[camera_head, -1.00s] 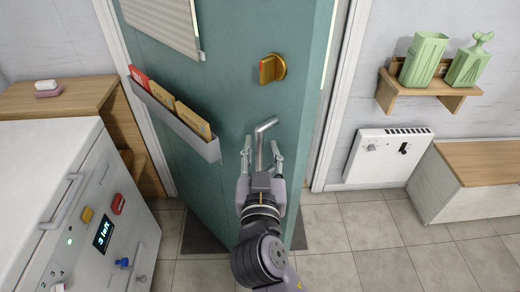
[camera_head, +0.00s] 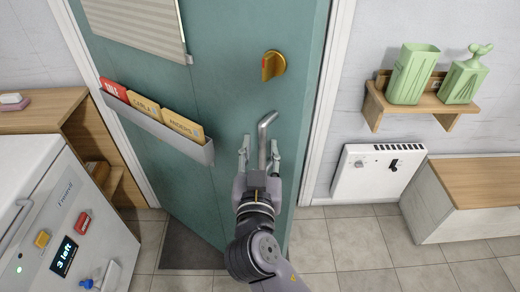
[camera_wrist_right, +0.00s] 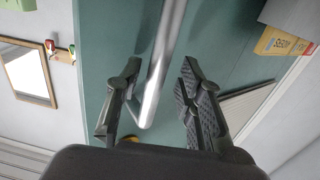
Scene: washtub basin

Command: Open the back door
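The teal back door (camera_head: 225,110) fills the middle of the head view and appears to stand ajar, its right edge nearer to me than the frame. Its silver lever handle (camera_head: 263,140) has a bent top and a bar pointing down; it also crosses the middle of the right wrist view (camera_wrist_right: 160,70). A gold turn knob (camera_head: 273,66) sits above the handle. My right gripper (camera_head: 260,158) is open, with one finger on each side of the lever bar. In the right wrist view gaps show between the bar and both fingers (camera_wrist_right: 157,95). My left gripper is not in view.
A grey card holder (camera_head: 160,125) sticks out from the door's left side. A white machine (camera_head: 45,200) stands at lower left beside a wooden unit (camera_head: 75,115). A heater (camera_head: 375,172), a shelf (camera_head: 425,103) and a bench (camera_head: 455,205) line the right wall. The tiled floor at right is clear.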

